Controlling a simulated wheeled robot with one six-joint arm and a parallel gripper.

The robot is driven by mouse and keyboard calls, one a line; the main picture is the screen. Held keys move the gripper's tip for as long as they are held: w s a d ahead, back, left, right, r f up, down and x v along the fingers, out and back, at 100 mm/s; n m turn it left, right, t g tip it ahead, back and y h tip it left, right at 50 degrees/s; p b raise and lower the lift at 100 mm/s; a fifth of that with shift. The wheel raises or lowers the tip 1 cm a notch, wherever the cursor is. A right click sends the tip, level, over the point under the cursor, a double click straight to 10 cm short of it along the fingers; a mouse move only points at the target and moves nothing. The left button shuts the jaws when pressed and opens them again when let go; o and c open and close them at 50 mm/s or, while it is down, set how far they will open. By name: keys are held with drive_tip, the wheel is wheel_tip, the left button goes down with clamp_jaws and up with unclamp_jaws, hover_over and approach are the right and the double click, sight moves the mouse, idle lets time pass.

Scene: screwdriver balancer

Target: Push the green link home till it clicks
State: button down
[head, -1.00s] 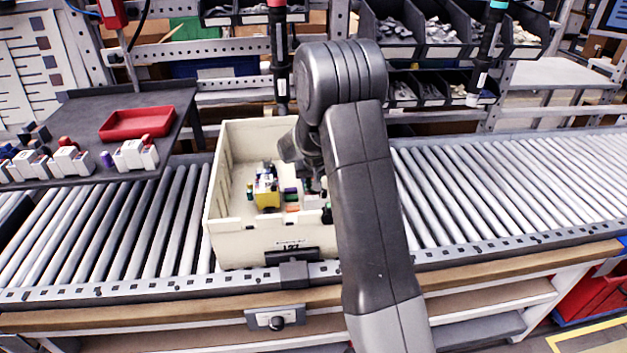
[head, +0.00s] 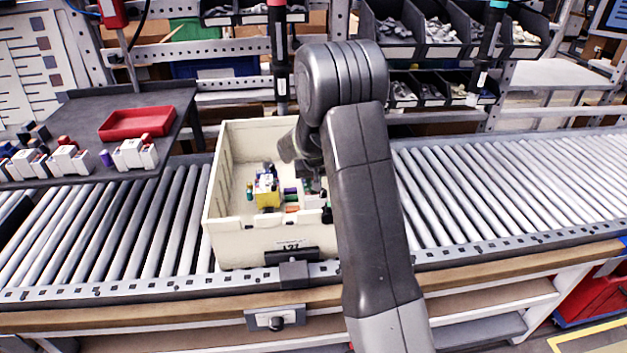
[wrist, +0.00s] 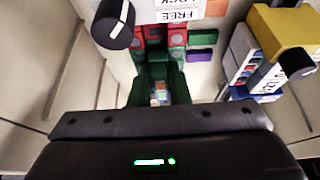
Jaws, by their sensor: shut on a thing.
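The green link (wrist: 154,72) shows in the wrist view in front of my gripper (wrist: 157,88), below a row of red blocks (wrist: 163,36). The fingers are shut on it; their tips are hard to separate from the green parts. In the head view my gripper (head: 314,183) reaches down into the cream crate (head: 245,238), and my forearm hides much of it. I cannot tell whether the link is fully seated.
A yellow block (wrist: 290,32) is at the far right. Crate walls surround the work.

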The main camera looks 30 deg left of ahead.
drive_tip(key=shift+s+d+f+h, duration=0.1)
drive_tip(key=shift+s+d+f, duration=0.05)
drive_tip(key=shift+f, duration=0.3)
drive_tip(key=shift+s+d+f+h, duration=0.1)
drive_tip(key=shift+s+d+f, duration=0.1)
drive_tip(key=shift+f, duration=0.2)
drive_tip(key=shift+s+d+f+h, duration=0.1)
drive_tip(key=shift+s+f, duration=0.05)
drive_tip(key=shift+f, duration=0.3)
drive_tip(key=c, duration=1.4)
unclamp_jaws()
drive_tip(key=shift+c, duration=0.2)
drive_tip(key=shift+o, duration=0.2)
drive_tip(key=shift+r, duration=0.55)
drive_tip(key=shift+o, duration=0.5)
drive_tip(key=w+v, duration=0.1)
drive_tip(key=v, duration=1.3)
drive_tip(key=shift+a+r+b, duration=0.2)
drive_tip(key=shift+r+b, duration=0.25)
drive_tip(key=shift+r, duration=0.1)
